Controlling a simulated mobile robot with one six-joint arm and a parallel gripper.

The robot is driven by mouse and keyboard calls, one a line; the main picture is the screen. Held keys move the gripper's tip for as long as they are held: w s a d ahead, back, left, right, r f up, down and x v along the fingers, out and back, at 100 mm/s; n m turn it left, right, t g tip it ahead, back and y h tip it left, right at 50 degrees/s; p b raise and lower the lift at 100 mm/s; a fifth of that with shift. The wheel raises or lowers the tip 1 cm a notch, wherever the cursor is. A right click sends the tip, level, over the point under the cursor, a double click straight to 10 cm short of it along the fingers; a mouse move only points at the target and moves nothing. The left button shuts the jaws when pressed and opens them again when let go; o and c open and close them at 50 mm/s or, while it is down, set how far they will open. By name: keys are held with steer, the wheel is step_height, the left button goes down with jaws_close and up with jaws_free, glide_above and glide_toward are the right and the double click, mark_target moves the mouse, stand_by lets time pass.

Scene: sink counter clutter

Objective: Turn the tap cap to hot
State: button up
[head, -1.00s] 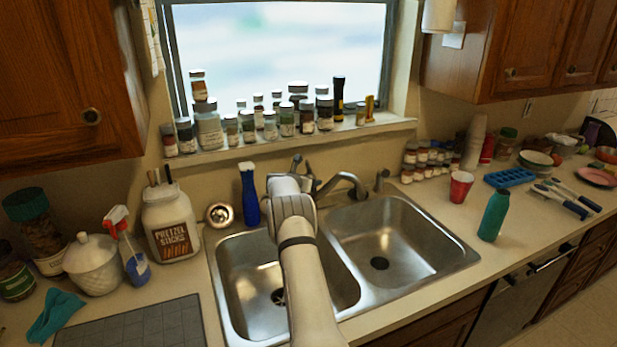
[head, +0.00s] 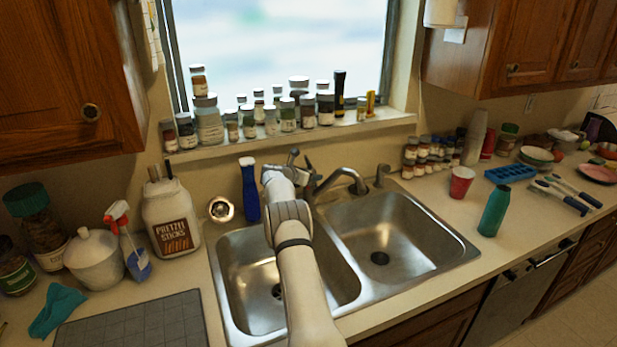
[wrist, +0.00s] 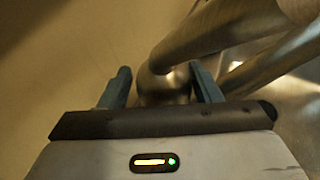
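The metal tap stands behind the double sink, and its curved spout (head: 345,178) shows in the head view. My gripper (head: 294,158) is at the tap's base, left of the spout, and partly hides the handle there. In the wrist view, the rounded metal tap cap (wrist: 163,88) lies between the two blue-grey fingers of my gripper (wrist: 162,80). The fingers are apart, one on each side of the cap. A gap shows at the left finger; the right finger is close to the cap, and contact cannot be told.
The sink rim (head: 455,262) lies in front and right. Several spice jars (head: 288,115) line the window sill above. A pretzel jar (head: 170,220) stands at left.

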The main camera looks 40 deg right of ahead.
steer(key=shift+s+a+f, duration=0.1)
steer(key=b+v, duration=0.3)
steer(key=v, duration=0.4)
steer(key=shift+a, duration=0.3)
steer(key=shift+r, duration=0.2)
steer(key=s+a+r+m+y, duration=0.3)
steer(key=s+a+r+m, duration=0.3)
steer(key=s+a, duration=0.4)
steer(key=s+a+r+m+y, duration=0.35)
steer(key=s+a+r, duration=0.35)
steer(key=a, duration=0.4)
steer(key=s+a+f+m+y, duration=0.1)
steer(key=s+a+m+y, duration=0.1)
steer(key=s+a, duration=0.5)
steer(key=s+a+f+m+y+b, duration=0.1)
steer(key=s+a+m, duration=0.4)
steer(key=s, duration=0.8)
steer(key=s+a+f+m+y, duration=0.2)
steer(key=s+a+m+y, duration=0.1)
steer(key=s+a, duration=0.6)
steer(key=shift+s+a+m+y, duration=0.3)
steer(key=shift+s+m, duration=0.25)
steer(key=shift+s, duration=0.55)
